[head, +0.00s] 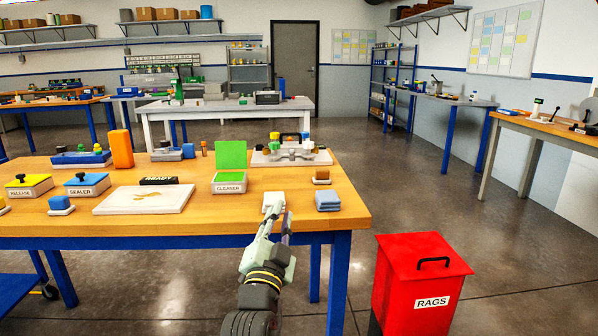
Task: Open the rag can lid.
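The red rag can (411,296) stands on the floor at the lower right, with a white RAGS label on its front. Its red lid (420,254) lies flat on top and looks shut, with a black bar handle (433,262) on it. My gripper (281,214) is to the left of the can, in front of the wooden table's near edge and apart from the can. It is seen from behind. Its two fingers point away from me, and the gap between their tips is too small to judge. Nothing clearly shows in its grip.
The wooden table (235,218) carries a green-lidded cleanser box (230,184), a white board (146,199), a white block (273,201) by my fingertips and a blue-grey stack (327,201). A blue table leg (338,285) stands between my gripper and the can. Floor right of the can is clear.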

